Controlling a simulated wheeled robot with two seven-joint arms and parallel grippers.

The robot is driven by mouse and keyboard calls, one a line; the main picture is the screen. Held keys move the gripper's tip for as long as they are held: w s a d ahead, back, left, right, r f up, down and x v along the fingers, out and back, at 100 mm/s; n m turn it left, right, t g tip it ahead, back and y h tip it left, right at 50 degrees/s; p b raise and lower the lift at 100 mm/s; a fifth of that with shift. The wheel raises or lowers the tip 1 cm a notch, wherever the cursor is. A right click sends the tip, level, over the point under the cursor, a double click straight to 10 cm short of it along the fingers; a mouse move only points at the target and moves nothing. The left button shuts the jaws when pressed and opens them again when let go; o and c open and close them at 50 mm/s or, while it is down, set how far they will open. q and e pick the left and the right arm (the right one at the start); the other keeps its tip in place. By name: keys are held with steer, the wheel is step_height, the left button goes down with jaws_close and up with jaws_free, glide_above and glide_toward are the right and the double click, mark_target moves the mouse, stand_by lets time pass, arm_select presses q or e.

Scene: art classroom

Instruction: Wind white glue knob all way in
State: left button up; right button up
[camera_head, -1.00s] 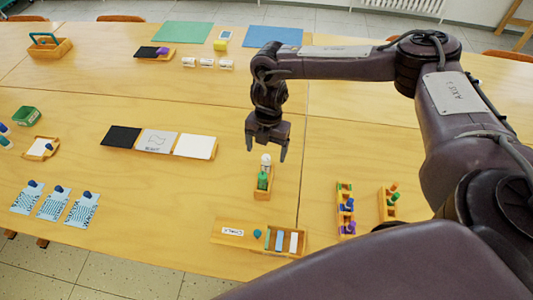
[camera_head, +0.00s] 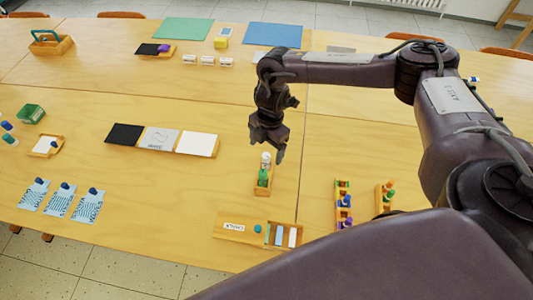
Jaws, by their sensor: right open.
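My right gripper (camera_head: 265,155) is open, fingers pointing down, above and around the knob's place in the picture. I cannot tell whether the fingers touch the knob. How far the knob is wound in is too small to tell. My left gripper is not in view.
A chalk box (camera_head: 240,227) lies in front of the holder. Wooden racks with coloured pieces (camera_head: 343,203) stand to the right. Black, grey and white panels (camera_head: 160,139) lie to the left. Bare table surrounds the holder.

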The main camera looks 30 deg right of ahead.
steer(key=shift+s+f+b, duration=0.1)
steer(key=shift+f+b, duration=0.6)
steer(key=shift+f, duration=0.45)
stand_by(0.4)
steer(key=c, duration=1.5)
steer(key=n+b, duration=0.2)
steer(key=n, duration=0.4)
steer(key=shift+g, duration=0.3)
steer(key=shift+n+h+b, duration=0.5)
steer(key=shift+n+b, duration=0.65)
steer(key=shift+n, duration=1.65)
